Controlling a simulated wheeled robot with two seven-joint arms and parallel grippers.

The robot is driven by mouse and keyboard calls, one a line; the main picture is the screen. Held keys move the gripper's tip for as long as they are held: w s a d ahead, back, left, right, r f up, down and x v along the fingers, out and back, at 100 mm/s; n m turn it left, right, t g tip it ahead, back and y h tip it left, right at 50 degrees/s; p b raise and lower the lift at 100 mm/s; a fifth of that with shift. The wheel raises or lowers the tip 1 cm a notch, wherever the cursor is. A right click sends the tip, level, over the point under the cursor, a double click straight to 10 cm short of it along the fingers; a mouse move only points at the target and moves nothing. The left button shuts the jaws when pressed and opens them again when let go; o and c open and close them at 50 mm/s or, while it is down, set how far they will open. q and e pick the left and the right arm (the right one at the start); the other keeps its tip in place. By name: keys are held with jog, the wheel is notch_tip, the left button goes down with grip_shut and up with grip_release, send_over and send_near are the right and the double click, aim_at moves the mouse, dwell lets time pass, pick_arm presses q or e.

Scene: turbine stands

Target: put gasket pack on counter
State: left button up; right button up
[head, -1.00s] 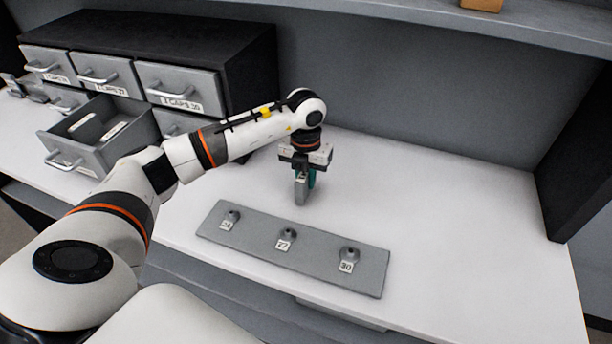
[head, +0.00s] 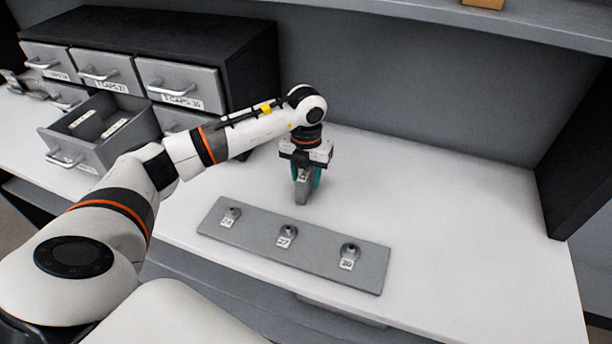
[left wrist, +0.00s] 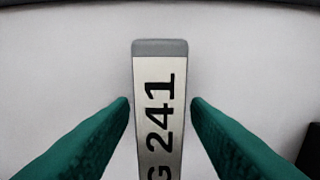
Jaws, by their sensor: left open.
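The gasket pack (head: 302,190) is a small grey block with a white label; it stands on the white counter (head: 440,200) behind the grey peg plate. In the left wrist view the pack (left wrist: 160,48) shows the printed text "G 241" and lies between two teal fingers. My left gripper (head: 306,182) points down over the pack. Its fingers (left wrist: 160,104) are open, with a gap on each side of the pack. My right gripper is not in view.
A grey plate (head: 320,262) with three labelled pegs lies in front of the pack. A dark drawer cabinet (head: 235,60) stands at the back left, with one drawer (head: 105,150) pulled open. The counter's right side is clear up to a dark panel (head: 580,150).

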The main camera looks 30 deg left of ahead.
pick_arm(q)
notch_tip(320, 180, up, 10)
jog(key=shift+f+b, duration=0.1)
jog(key=shift+b, duration=1.15)
jog(key=shift+r, duration=0.75)
jog(key=shift+f, duration=0.1)
